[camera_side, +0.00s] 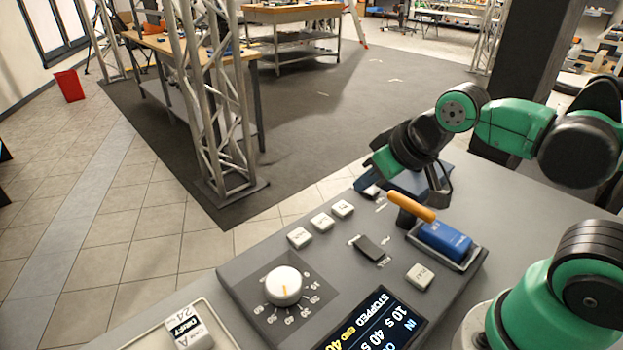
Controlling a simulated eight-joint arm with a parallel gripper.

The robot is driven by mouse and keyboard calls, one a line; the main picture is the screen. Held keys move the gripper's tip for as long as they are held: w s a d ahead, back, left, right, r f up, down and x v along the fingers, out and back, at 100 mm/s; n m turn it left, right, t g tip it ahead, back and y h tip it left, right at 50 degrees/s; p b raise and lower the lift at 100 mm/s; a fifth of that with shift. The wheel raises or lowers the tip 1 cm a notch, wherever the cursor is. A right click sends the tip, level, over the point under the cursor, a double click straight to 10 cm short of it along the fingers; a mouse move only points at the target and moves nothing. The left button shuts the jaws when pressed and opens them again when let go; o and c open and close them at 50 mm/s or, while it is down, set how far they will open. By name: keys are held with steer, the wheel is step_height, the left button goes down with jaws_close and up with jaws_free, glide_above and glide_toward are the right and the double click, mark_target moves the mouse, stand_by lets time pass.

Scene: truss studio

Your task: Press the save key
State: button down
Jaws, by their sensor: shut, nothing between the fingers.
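A grey control panel holds several pale keys. Three stand in a slanting row: the left key (299,238), the middle key (322,222) and the right key (343,208). Another pale key (420,276) sits apart, nearer the display, and one more (371,192) shows partly near my gripper. The lettering is too small and turned for me to tell which one is the save key. My gripper (441,198) is shut and empty, above the far right part of the panel, behind the orange lever. Its fingertips are partly hidden, and I cannot tell whether they touch anything.
An orange lever (411,206) sticks up beside a blue block (445,241) in a tray. A dark rocker switch (369,248), a white dial (284,285) and a lit display (375,325) are on the panel. A labelled white block (188,328) is at lower left.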

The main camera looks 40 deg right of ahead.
stand_by(0.3)
steer(key=n+t+y, duration=0.2)
steer(key=n, duration=0.9)
glide_above(304, 237)
steer(key=shift+r, duration=0.45)
steer(key=shift+f, duration=0.15)
steer(key=shift+f, duration=4.25)
steer(key=shift+r, duration=2.5)
steer(key=shift+s, duration=0.1)
